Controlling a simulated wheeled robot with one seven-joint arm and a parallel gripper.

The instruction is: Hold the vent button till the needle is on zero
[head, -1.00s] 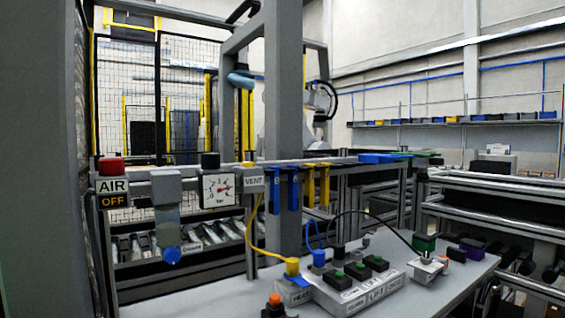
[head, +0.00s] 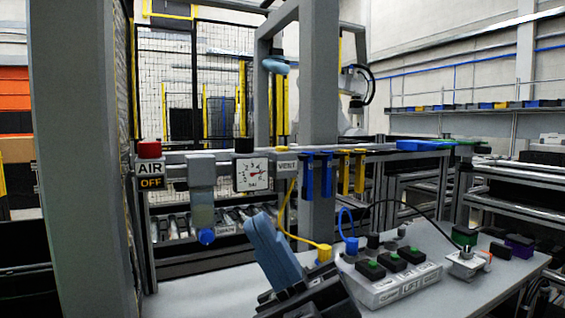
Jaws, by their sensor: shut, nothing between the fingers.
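The pressure gauge (head: 251,175) is a square white dial marked bar, on the rail under a black knob (head: 244,146). Its needle appears to point right; the scale figures are too small to read. A VENT label (head: 287,164) sits right of the gauge, with a yellow hose running down from there. I cannot make out a vent button. My gripper (head: 264,225), blue-grey with black parts behind it, rises from the bottom edge, in front of the bench and below the gauge in the picture. It looks shut and empty, and its contact with anything is not visible.
A red-topped AIR OFF unit (head: 150,165) and a blue-ended filter bowl (head: 204,205) hang left of the gauge. Blue and yellow hooks (head: 326,172) hang right of it. A box with green buttons (head: 395,280) stands on the grey bench (head: 490,285). A grey post rises behind.

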